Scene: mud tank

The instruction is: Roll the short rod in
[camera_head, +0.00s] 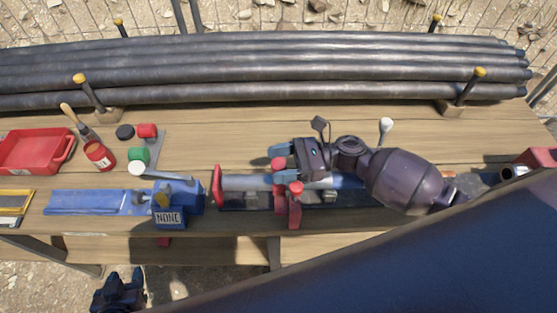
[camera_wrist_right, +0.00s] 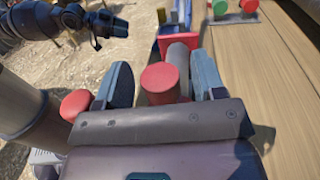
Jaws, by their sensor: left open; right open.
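A grey rod (camera_head: 246,182) lies lengthwise in a dark blue trough (camera_head: 232,203) with a red end plate (camera_head: 217,186). It also shows beyond the fingers in the right wrist view (camera_wrist_right: 179,56). My right gripper (camera_head: 279,164) is open over the trough, fingers pointing left. In its wrist view, the two blue finger pads (camera_wrist_right: 162,85) stand either side of a red round knob (camera_wrist_right: 160,80), with a gap to each; contact with the rod cannot be told. My arm hides part of the trough. My left gripper (camera_head: 124,275) is open and empty, off the bench's front edge.
A blue fixture marked "NONE" (camera_head: 168,218) with a long blue channel (camera_head: 85,202) stands left of the trough. Long dark pipes (camera_head: 250,72) lie behind between yellow-topped posts. A red tray (camera_head: 30,150) and red can (camera_head: 98,155) sit at left.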

